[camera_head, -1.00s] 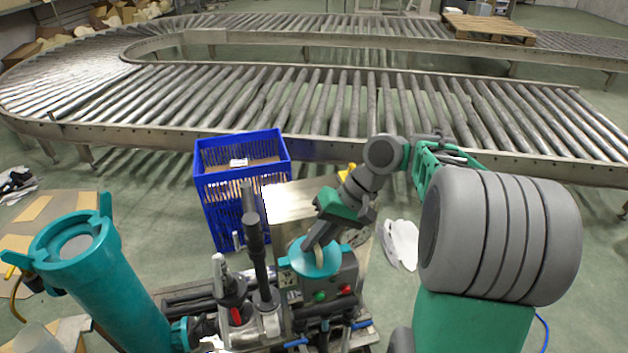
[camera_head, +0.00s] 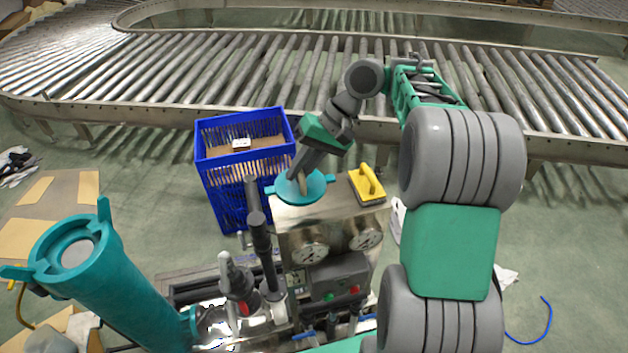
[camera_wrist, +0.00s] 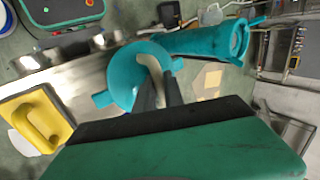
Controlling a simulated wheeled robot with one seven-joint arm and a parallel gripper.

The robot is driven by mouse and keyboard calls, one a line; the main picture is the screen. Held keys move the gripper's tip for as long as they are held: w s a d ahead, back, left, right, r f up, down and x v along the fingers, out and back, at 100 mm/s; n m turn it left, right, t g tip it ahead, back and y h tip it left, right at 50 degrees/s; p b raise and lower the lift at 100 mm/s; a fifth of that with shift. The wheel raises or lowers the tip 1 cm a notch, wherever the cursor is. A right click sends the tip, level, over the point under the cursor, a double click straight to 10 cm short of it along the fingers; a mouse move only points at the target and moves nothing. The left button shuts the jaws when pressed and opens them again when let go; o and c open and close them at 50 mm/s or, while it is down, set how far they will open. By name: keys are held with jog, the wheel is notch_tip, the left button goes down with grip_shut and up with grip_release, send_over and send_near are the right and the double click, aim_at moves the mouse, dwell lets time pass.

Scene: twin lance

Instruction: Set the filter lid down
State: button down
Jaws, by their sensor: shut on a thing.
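The filter lid (camera_head: 287,190) is a round teal disc with side lugs and a pale handle. My gripper (camera_head: 303,178) is shut on that handle from above. The lid is over the left back part of the metal cabinet's top (camera_head: 335,213), its left side near or past the edge; I cannot tell whether it touches. In the wrist view the lid (camera_wrist: 122,72) lies flat-looking below my gripper (camera_wrist: 160,92), whose fingers hide part of it. The teal filter housing (camera_head: 120,290) stands at the left, its top end uncovered.
A yellow-handled block (camera_head: 368,184) sits on the cabinet top right of the lid, also in the wrist view (camera_wrist: 38,118). A blue crate (camera_head: 222,185) stands behind left. Dark upright levers (camera_head: 262,245) rise in front. A roller conveyor (camera_head: 200,75) runs behind.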

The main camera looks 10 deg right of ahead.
aim_at(309, 183)
jog(key=w+f, duration=0.1)
jog(key=f, duration=0.1)
jog(key=w+d+f, duration=0.1)
jog(key=w+f, duration=0.1)
jog(key=f, duration=0.1)
jog(key=d+f, duration=0.1)
jog(key=shift+s+f+b, duration=0.25)
jog(key=shift+f+b, duration=0.1)
jog(key=shift+b, duration=0.05)
jog(key=shift+s+d+f, duration=0.1)
jog(key=shift+s+d, duration=0.05)
jog(key=shift+d, duration=0.1)
jog(key=shift+a+f, duration=0.2)
jog(key=shift+f, duration=0.1)
jog(key=c, duration=1.5)
grip_release()
jog(key=shift+w+a, duration=0.2)
jog(key=shift+o, duration=0.3)
jog(key=shift+s+d, duration=0.15)
jog(key=shift+d, duration=0.05)
